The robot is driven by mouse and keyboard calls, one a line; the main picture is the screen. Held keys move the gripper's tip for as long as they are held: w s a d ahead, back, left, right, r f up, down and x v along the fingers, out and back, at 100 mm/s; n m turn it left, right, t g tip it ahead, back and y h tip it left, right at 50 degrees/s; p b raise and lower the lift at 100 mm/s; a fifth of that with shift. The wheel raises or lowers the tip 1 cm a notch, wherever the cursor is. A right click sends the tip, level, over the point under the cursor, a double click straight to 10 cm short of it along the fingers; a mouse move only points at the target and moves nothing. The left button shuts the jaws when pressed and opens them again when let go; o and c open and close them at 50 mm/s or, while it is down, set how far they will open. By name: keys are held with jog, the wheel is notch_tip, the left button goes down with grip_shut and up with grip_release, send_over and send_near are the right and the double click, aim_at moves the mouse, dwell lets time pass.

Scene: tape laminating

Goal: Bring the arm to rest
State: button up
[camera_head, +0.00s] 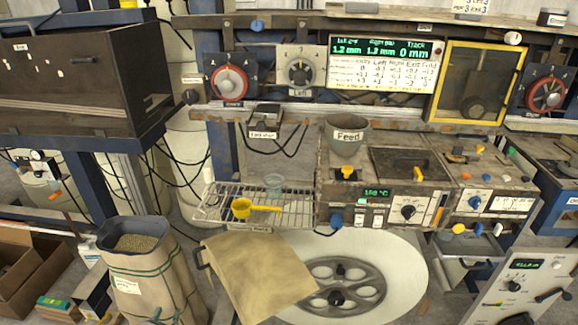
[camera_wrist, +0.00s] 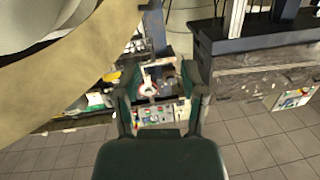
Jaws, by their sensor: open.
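My gripper (camera_wrist: 160,88) shows in the wrist view, its two dark fingers spread apart with nothing between them. Behind the gap, blurred and farther off, is equipment with a red ring and coloured labels. I cannot make out my arm or gripper in the head view. In the wrist view, a tan sheet or sack (camera_wrist: 75,75) hangs at the upper left, apart from the fingers as far as I can tell.
In the head view, a machine with a feed cup (camera_head: 346,137) and dials stands behind a wire rack (camera_head: 222,207) holding a yellow scoop (camera_head: 243,208). A pellet sack (camera_head: 150,275) stands lower left, beside a tan cloth (camera_head: 258,278) and large reel (camera_head: 395,270). Tiled floor (camera_wrist: 260,150) is open.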

jog(key=w+d+r+g+y, duration=0.2)
jog(key=w+d+r, duration=0.3)
jog(key=r, duration=0.4)
jog(key=w+d+r+g+y, duration=0.25)
jog(key=w+r, duration=0.35)
jog(key=r, duration=0.4)
jog(key=s+d+r+n+g, duration=0.1)
jog(key=d+r, duration=0.4)
jog(key=d, duration=0.2)
jog(key=s+d+r+g, duration=0.1)
jog(key=d+r, duration=0.4)
jog(key=d, duration=0.3)
jog(key=s+d+r+g+h, duration=0.1)
jog(key=s+d+g+h, duration=0.3)
jog(key=s+d, duration=2)
jog(key=shift+d+g+h, duration=0.35)
jog(key=shift+d+h, duration=0.2)
jog(key=shift+d, duration=0.05)
